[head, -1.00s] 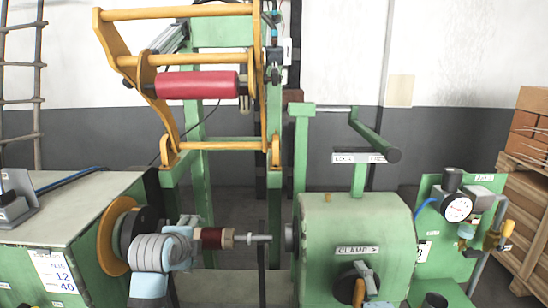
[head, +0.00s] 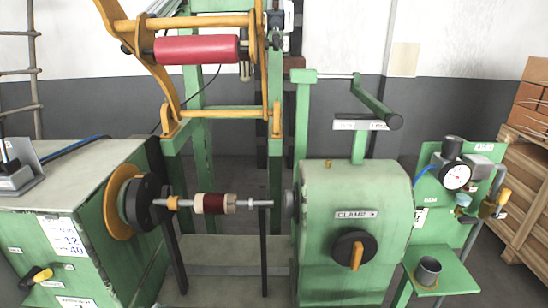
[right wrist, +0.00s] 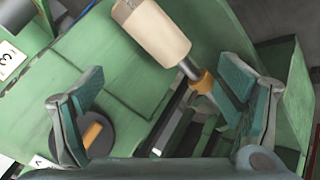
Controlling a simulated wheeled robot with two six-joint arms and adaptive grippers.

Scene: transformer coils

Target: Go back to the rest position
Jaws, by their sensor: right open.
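A coil (head: 214,204) with a dark red winding and cream ends sits on a level steel shaft (head: 258,203) between the black chuck (head: 146,204) and the green clamp housing (head: 352,195). An orange collar (head: 173,203) is on the shaft left of it. Neither gripper shows in the head view. In the right wrist view my right gripper (right wrist: 162,72) is open, with nothing between its fingers that I can see held. A cream cylinder (right wrist: 152,34), seemingly the coil's end, and the orange collar (right wrist: 203,82) lie beyond the fingers. My left gripper is out of view.
A red roller (head: 197,50) hangs in a yellow frame above the shaft. The clamp housing has a black knob (head: 354,250) with an orange handle. A gauge panel (head: 455,178) and small cup (head: 428,270) stand at right. Stacked pallets (head: 522,190) are beyond.

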